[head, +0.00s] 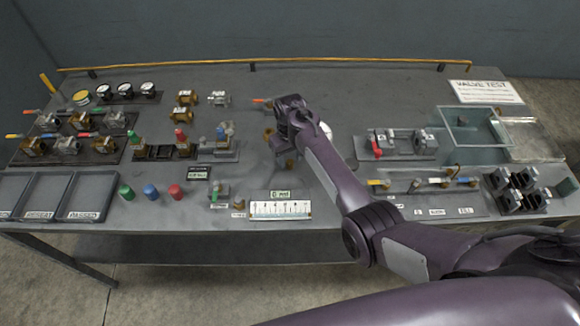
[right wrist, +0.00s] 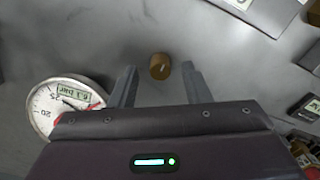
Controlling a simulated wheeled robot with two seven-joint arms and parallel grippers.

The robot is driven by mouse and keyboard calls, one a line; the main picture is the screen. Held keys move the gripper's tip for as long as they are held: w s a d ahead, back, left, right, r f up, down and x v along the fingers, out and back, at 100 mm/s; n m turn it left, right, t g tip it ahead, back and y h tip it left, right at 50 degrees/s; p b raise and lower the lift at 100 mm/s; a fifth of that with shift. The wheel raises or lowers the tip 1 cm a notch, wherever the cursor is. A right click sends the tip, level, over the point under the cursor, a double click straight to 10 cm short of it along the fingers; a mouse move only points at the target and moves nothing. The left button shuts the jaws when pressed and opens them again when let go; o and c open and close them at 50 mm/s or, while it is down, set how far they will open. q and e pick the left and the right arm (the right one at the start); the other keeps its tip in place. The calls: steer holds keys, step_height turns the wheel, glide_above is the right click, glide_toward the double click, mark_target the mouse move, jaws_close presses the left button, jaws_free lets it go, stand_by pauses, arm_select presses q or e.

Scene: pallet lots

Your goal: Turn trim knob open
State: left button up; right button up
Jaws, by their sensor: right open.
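A small round brown-brass knob (right wrist: 160,66), which I take for the trim knob, shows in the right wrist view with a pale mark on its face. My right gripper (head: 280,150) is open, with one finger on each side of the knob near the fingertips and a visible gap on both sides. I cannot tell how deep the knob sits between the fingers. A round white gauge (right wrist: 62,104) with a small digital readout, seemingly 6.1 bar, is left of the fingers and partly hidden by my gripper body. In the head view my right arm mostly covers this spot. My left gripper is not in view.
A white scale plate (head: 280,210) lies in front of my right gripper. Several valves and trays (head: 85,197) fill the left. A yellow pipe (head: 200,67) runs along the back.

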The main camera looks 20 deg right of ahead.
steer(key=shift+f+b, duration=0.45)
steer(key=shift+f, duration=0.4)
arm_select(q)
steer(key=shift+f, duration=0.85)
arm_select(e)
steer(key=shift+r, duration=0.1)
jaws_close()
